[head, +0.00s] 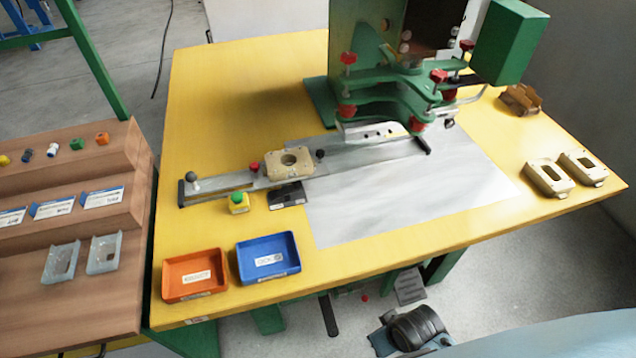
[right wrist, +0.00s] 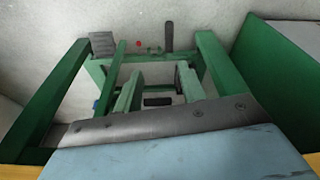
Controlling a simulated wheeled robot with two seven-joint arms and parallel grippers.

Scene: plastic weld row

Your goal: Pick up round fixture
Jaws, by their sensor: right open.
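A beige fixture block (head: 272,159) with a round hole sits on the metal slide rail, left of the green press. Two more beige fixtures, a nearer one (head: 537,181) and a farther one (head: 596,180), lie side by side at the table's right edge; their openings look longer than round. A brown fixture (head: 520,99) lies behind them, its shape unclear. My right gripper (right wrist: 160,85) is open and empty in the right wrist view, facing the floor and green table frame, with no fixture there. My left gripper is not in view.
The green press (head: 395,108) stands at the back of the yellow table (head: 230,100). An orange tray (head: 166,288) and a blue tray (head: 240,272) are at the front left. A brown stepped rack (head: 120,160) holds small parts. The grey sheet (head: 400,205) is clear in front.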

